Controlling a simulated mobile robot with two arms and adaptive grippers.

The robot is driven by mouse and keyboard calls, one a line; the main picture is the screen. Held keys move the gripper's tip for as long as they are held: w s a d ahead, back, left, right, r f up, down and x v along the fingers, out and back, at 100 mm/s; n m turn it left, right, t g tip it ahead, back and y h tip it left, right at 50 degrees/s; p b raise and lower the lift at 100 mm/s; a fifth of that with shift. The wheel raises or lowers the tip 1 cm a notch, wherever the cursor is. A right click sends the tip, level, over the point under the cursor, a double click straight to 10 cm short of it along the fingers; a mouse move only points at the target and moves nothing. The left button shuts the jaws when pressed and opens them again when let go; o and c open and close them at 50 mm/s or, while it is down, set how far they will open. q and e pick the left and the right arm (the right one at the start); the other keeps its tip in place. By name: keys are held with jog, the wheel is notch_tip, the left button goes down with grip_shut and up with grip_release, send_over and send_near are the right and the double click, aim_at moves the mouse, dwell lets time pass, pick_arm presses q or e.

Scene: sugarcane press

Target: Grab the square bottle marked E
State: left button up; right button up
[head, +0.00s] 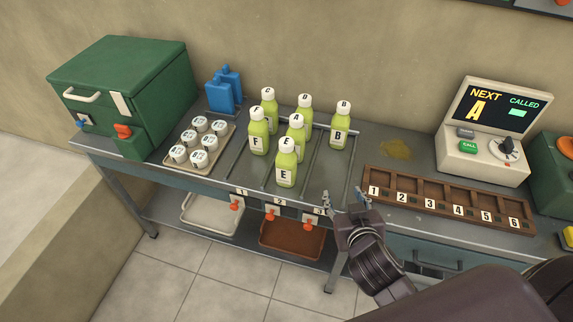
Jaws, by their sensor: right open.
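The square bottle marked E (286,165) is light green with a white cap. It stands upright at the front of a group of similar bottles on the grey metal table, in the rack lanes. My right gripper (346,199) is open and empty at the table's front edge, to the right of and a little nearer than bottle E, apart from it. My left gripper is not in view.
A numbered wooden tray (449,198) lies right of my gripper. A tray of white-lidded cups (200,141) sits left.

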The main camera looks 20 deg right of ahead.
aim_at(290, 149)
jog(key=w+a+r+n+t+y, duration=0.1)
jog(key=w+a+r+t+y, duration=0.1)
jog(key=a, duration=0.1)
jog(key=w+a+r+n+t+y, duration=0.1)
jog(key=w+a+r+t+y, duration=0.1)
jog(key=a+r, duration=0.1)
jog(key=w+a+r+n+t+y, duration=0.1)
jog(key=w+a+r+n+y, duration=0.1)
jog(key=w+a+r, duration=0.1)
jog(key=shift+t+y, duration=0.4)
jog(key=shift+w+a+r+p, duration=0.1)
jog(key=shift+w+a+p, duration=0.2)
jog(key=shift+w, duration=0.4)
jog(key=w, duration=0.1)
jog(key=w+p, duration=0.1)
jog(key=w, duration=0.1)
jog(key=w+p, duration=0.1)
jog(key=w, duration=0.1)
jog(key=shift+w+a, duration=0.35)
jog(key=shift+w, duration=0.3)
grip_shut()
